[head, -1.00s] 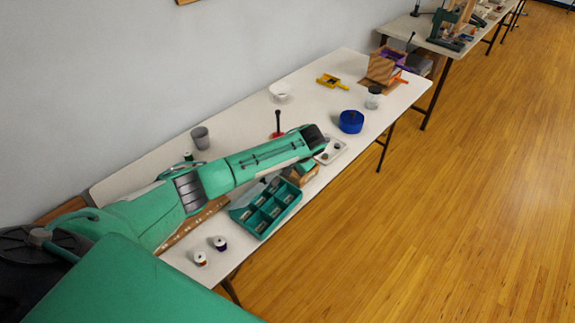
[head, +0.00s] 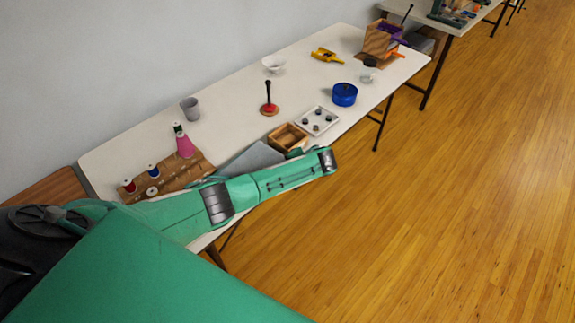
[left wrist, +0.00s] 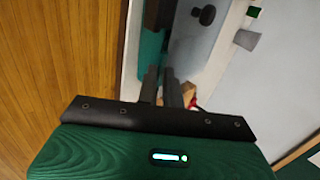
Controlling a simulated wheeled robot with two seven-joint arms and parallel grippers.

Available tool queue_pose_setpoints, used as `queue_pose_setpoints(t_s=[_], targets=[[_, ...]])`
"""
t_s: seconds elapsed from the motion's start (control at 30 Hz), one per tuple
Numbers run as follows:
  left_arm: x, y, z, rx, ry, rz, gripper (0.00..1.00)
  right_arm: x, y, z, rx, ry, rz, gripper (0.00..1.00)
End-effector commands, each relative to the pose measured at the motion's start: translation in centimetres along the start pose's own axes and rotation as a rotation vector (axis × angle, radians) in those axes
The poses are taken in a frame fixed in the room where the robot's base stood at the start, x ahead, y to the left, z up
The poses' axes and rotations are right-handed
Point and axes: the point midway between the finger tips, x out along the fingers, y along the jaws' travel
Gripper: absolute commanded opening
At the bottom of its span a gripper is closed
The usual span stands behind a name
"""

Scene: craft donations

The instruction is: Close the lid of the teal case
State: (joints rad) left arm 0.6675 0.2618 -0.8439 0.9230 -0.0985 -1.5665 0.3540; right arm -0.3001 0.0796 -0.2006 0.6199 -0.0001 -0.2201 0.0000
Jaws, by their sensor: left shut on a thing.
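In the head view a grey-blue panel, the lid of the teal case (head: 252,158), shows above my left arm, tilted; its exact angle is unclear. My arm hides the case body and my left gripper there. In the left wrist view the grey lid (left wrist: 194,45) stands right of a strip of the teal case (left wrist: 152,62). The fingers of my left gripper (left wrist: 161,85) are close together at the lid's near edge and appear shut on it. The contact itself is dark and partly hidden. My right gripper is in neither view.
On the white table (head: 225,125) a wooden box (head: 287,138) and a white tray (head: 317,121) stand right of the lid. Wooden floor is open at right.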

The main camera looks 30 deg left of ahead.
Motion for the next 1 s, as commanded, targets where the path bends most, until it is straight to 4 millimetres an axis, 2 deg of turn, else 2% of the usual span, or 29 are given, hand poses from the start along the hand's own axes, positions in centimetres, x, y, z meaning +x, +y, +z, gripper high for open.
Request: queue_pose_setpoints(t_s=[0.53, 0.57, 0.63, 1.0], targets=[[0.24, 0.51, 0.0, 0.002, 0.001, 0.003, 0.0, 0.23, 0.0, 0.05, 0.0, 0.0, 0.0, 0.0], [0.24, 0.51, 0.0, 0.002, 0.001, 0.003, 0.11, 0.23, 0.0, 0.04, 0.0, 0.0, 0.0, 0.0], [0.24, 0.5, 0.0, 0.002, 0.001, 0.002, 0.25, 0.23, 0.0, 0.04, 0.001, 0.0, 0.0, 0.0], [-0.14, 0.48, -0.03, 0.001, 0.001, 0.002, 0.26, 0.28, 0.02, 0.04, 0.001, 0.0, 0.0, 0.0]])
